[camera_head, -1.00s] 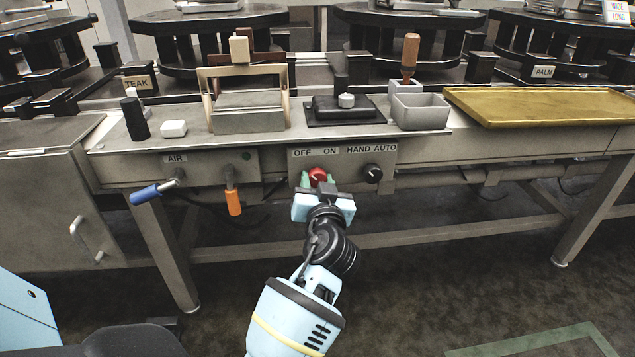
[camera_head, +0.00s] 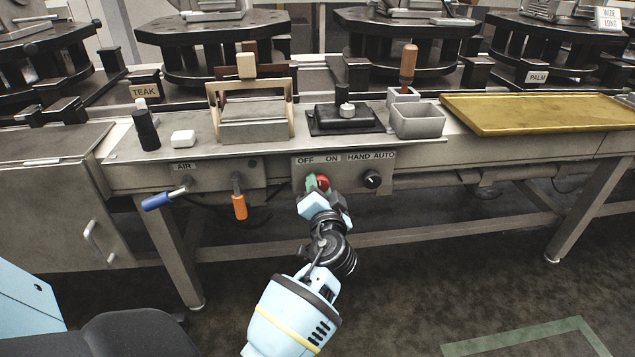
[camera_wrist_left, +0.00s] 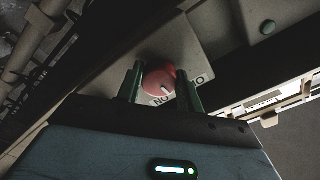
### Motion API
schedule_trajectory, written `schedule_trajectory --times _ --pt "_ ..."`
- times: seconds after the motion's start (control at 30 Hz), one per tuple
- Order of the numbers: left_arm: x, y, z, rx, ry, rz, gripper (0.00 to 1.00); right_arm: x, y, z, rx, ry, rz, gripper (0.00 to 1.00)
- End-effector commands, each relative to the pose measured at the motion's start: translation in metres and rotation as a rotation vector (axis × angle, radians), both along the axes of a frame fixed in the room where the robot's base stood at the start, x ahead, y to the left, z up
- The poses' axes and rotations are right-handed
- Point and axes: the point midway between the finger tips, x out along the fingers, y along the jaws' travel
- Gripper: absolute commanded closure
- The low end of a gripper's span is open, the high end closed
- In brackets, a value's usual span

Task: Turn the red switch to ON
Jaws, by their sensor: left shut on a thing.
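The red switch (camera_head: 324,181) is a round knob on the grey panel below the OFF and ON labels (camera_head: 318,159). My left gripper (camera_head: 318,186) reaches up to it from below, its green fingers on either side of the knob. In the left wrist view the red switch (camera_wrist_left: 157,79) sits between the two fingers, and the gripper is shut on it. A white mark on the knob's face points to the lettering side, nearer the partly visible ON letters than the other label. The fingers and gripper body hide part of the knob. My right gripper is not in view.
A black HAND/AUTO knob (camera_head: 372,179) is close on the right of the panel. To the left are an orange-handled lever (camera_head: 239,206) and a blue-handled lever (camera_head: 158,201). The bench edge juts above. Open floor lies in front.

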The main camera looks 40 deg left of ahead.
Motion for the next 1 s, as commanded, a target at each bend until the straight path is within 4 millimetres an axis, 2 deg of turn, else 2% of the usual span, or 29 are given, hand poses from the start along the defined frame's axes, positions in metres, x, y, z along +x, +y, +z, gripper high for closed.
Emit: schedule_trajectory --times 0.3,0.6,1.0 --pt "-0.001 0.0 0.004 0.196 0.229 0.0 0.86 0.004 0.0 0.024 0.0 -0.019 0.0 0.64" --pt "-0.001 0.0 0.004 0.366 0.43 0.001 0.86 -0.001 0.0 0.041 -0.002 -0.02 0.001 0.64" --pt "-0.001 0.0 0.002 0.504 0.592 -0.001 0.86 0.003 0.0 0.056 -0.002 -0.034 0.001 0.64"
